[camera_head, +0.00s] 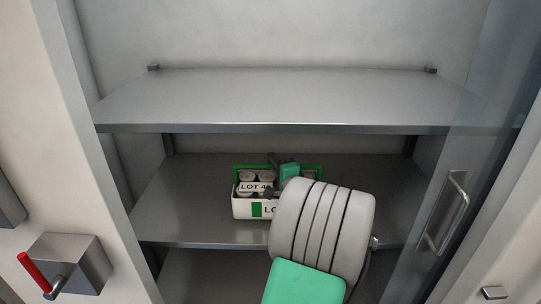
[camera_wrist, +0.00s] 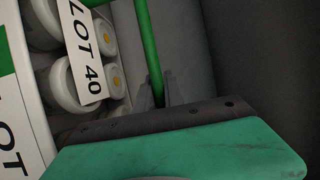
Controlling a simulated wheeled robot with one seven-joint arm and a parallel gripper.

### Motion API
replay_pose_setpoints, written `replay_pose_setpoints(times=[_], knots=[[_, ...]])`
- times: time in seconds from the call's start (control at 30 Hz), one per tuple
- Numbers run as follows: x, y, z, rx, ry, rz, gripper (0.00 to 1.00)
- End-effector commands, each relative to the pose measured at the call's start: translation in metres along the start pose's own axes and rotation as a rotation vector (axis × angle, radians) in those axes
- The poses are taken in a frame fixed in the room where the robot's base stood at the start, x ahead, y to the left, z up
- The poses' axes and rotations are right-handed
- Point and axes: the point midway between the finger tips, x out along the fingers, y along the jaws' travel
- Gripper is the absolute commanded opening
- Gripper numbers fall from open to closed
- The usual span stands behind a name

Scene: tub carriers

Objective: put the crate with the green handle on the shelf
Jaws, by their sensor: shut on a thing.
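The white crate (camera_head: 241,209) with a green handle (camera_head: 308,167) is inside the cabinet, at the middle shelf (camera_head: 190,205). It holds several white containers and a "LOT 40" label. My gripper (camera_wrist: 164,95) is shut on the green handle bar (camera_wrist: 147,45), with a finger on each side of it in the wrist view. My arm comes from the lower right and hides the right part of the crate. The crate looks roughly level; I cannot tell whether its underside touches the shelf.
An upper shelf (camera_head: 270,100) lies above the crate and my gripper. A glass door (camera_head: 482,150) with a metal handle (camera_head: 443,214) stands open at the right. The middle shelf is bare on both sides of the crate. A box with a red lever (camera_head: 33,270) is at the lower left.

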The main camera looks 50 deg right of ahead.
Motion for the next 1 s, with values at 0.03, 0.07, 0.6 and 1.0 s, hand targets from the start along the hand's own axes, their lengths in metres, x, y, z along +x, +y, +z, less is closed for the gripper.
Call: replay_pose_setpoints(times=[0.03, 0.07, 0.6, 1.0], knots=[[0.001, 0.004, -0.001, -0.002, 0.000, -0.006, 0.00], [0.001, 0.007, 0.000, -0.002, 0.000, -0.006, 0.00], [0.001, 0.020, 0.002, -0.001, -0.003, 0.000, 0.21], [0.001, 0.018, 0.002, -0.001, -0.003, 0.001, 0.34]])
